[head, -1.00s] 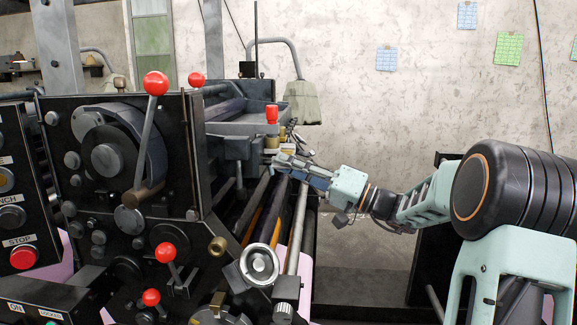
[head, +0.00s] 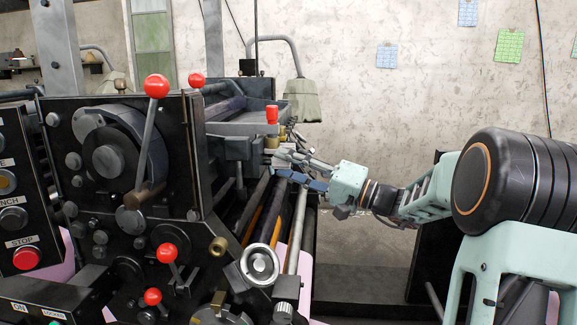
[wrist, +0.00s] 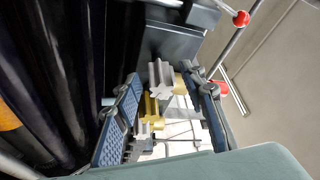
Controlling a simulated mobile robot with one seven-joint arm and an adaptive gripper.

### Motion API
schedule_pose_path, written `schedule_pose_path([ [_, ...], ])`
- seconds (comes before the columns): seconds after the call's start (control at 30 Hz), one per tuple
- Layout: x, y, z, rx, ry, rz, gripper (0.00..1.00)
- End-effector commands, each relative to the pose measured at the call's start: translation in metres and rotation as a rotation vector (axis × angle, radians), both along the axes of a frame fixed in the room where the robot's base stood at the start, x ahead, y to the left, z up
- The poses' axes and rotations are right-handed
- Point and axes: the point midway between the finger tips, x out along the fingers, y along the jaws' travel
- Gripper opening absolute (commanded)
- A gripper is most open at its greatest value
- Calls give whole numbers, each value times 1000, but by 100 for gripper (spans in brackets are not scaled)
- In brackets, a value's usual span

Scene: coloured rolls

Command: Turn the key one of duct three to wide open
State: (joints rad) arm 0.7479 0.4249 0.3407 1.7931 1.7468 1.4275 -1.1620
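My gripper (head: 283,162) is at the right side of the press, near the small keys under the red-capped post. In the wrist view my gripper (wrist: 160,77) is open, with a blue ridged pad on the left and a dark finger on the right. Between the fingers are a grey fluted key (wrist: 160,76), a brass-coloured fluted key (wrist: 152,109) and a smaller grey one (wrist: 142,133). They look free of the finger pads. I cannot tell which is key one of duct three, and no setting marks are readable.
The black press (head: 100,180) fills the left, with red-knobbed levers (head: 157,86). Dark rollers (wrist: 60,70) run along the left of the wrist view. A red-ended part (wrist: 220,88) and a red-knobbed rod (wrist: 240,20) are at its right. Open floor (head: 360,255) lies right of the press.

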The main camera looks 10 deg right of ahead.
Motion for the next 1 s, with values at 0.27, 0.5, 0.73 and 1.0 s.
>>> schedule_pose_path([
  [0.27,-10,-15,-4,-2,1,-3,38],
  [0.5,-41,-55,-13,1,1,-4,38],
  [0.73,-64,-84,-21,0,0,-2,38],
  [1.0,-72,-94,-23,0,0,0,38],
])
